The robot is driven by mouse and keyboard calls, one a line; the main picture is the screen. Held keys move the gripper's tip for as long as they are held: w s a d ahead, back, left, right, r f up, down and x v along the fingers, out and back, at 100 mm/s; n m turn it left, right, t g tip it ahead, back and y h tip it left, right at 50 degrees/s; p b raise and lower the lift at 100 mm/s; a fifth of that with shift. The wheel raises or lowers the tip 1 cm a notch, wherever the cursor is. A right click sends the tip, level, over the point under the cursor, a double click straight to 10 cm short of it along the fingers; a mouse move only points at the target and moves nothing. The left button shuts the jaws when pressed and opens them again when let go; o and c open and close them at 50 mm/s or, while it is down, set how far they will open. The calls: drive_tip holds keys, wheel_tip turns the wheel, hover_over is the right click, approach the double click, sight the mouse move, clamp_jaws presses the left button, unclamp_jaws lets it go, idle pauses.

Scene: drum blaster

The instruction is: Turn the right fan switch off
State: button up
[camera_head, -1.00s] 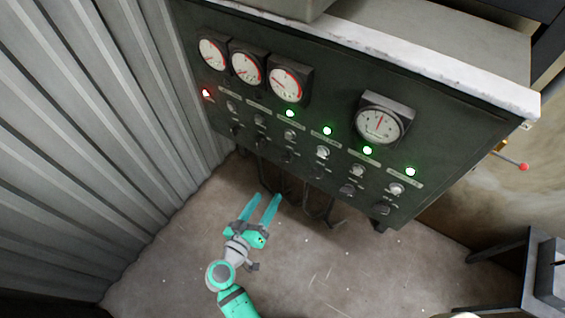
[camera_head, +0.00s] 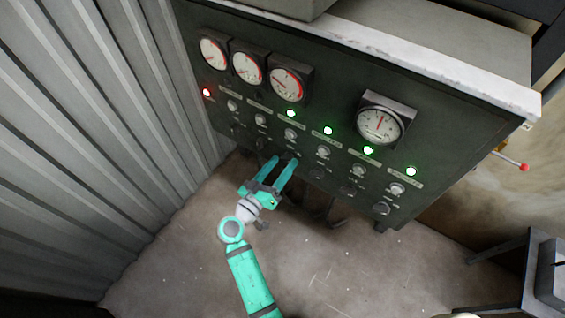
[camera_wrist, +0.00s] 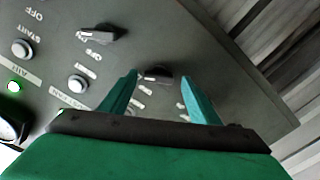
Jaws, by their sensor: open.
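The green control panel (camera_head: 330,110) carries a row of pale buttons with dark rotary switches below them. The labels are too small to tell which is the right fan switch. In the head view my gripper (camera_head: 284,160) is at the lower switch row, left of centre, its fingers pointing up at the panel. It also shows in the wrist view (camera_wrist: 159,78), open, with a dark rotary switch (camera_wrist: 158,72) between and just beyond the fingertips. I cannot tell if they touch it. Another dark switch (camera_wrist: 98,33) is to the left, near an upside-down "OFF" label.
A red lamp (camera_head: 206,92) and several green lamps (camera_head: 328,130) are lit. Dial gauges (camera_head: 379,124) sit above. A corrugated metal wall (camera_head: 100,120) stands close on the left. A dark stand (camera_head: 510,270) is at lower right. The floor below the panel is mostly clear.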

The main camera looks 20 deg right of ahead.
drive_tip(key=shift+w+d, duration=0.35)
drive_tip(key=shift+d, duration=0.15)
drive_tip(key=shift+s+d, duration=0.1)
drive_tip(key=c, duration=1.1)
drive_tip(key=shift+o, duration=0.2)
drive_tip(key=shift+n, duration=0.3)
drive_tip(key=n, duration=0.5)
drive_tip(key=shift+r, duration=0.1)
drive_tip(key=n, duration=0.6)
drive_tip(key=shift+n, duration=0.3)
